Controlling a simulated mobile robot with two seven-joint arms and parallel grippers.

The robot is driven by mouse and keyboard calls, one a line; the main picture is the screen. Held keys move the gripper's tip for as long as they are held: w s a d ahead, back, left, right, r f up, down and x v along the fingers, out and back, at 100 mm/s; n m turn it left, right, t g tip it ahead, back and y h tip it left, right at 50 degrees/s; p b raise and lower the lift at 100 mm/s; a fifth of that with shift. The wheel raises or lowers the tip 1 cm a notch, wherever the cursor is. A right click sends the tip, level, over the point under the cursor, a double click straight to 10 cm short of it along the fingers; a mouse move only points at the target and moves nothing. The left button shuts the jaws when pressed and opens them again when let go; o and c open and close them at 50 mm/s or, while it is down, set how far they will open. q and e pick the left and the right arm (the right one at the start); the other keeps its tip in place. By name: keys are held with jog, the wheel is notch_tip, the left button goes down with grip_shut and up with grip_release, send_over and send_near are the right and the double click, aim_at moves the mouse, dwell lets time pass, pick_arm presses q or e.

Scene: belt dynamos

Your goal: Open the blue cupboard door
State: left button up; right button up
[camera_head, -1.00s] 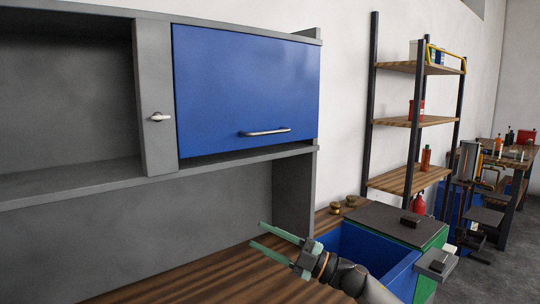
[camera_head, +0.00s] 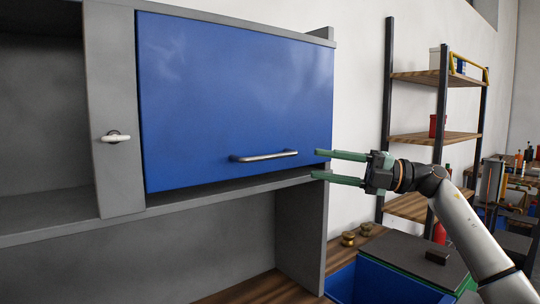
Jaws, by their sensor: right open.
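The blue cupboard door (camera_head: 235,95) fills the middle of the head view, set in a grey cabinet. Its bottom edge shows a dark gap above the grey shelf edge, so it may stand slightly ajar; I cannot tell for sure. A horizontal metal bar handle (camera_head: 264,156) sits near the door's lower edge. My right gripper (camera_head: 318,164) is open and empty, its two green fingers pointing left, one above the other. In the picture the fingertips are at the door's lower right corner, to the right of the handle and apart from it. My left gripper is out of view.
A small silver knob (camera_head: 115,137) is on the grey panel left of the door. An open grey compartment (camera_head: 40,110) lies further left. Below are a wooden worktop (camera_head: 240,290) and a blue bin (camera_head: 385,284). A shelf rack (camera_head: 437,138) stands behind my right arm.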

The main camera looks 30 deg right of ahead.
aim_at(273, 157)
jog(key=p+x, duration=0.3)
jog(key=x, duration=0.7)
jog(key=shift+w+a+r, duration=0.1)
jog(key=shift+a+r, duration=0.15)
jog(key=shift+a, duration=0.1)
jog(key=shift+w+a+p, duration=0.35)
jog(key=shift+a, duration=0.05)
grip_shut()
dwell(0.5)
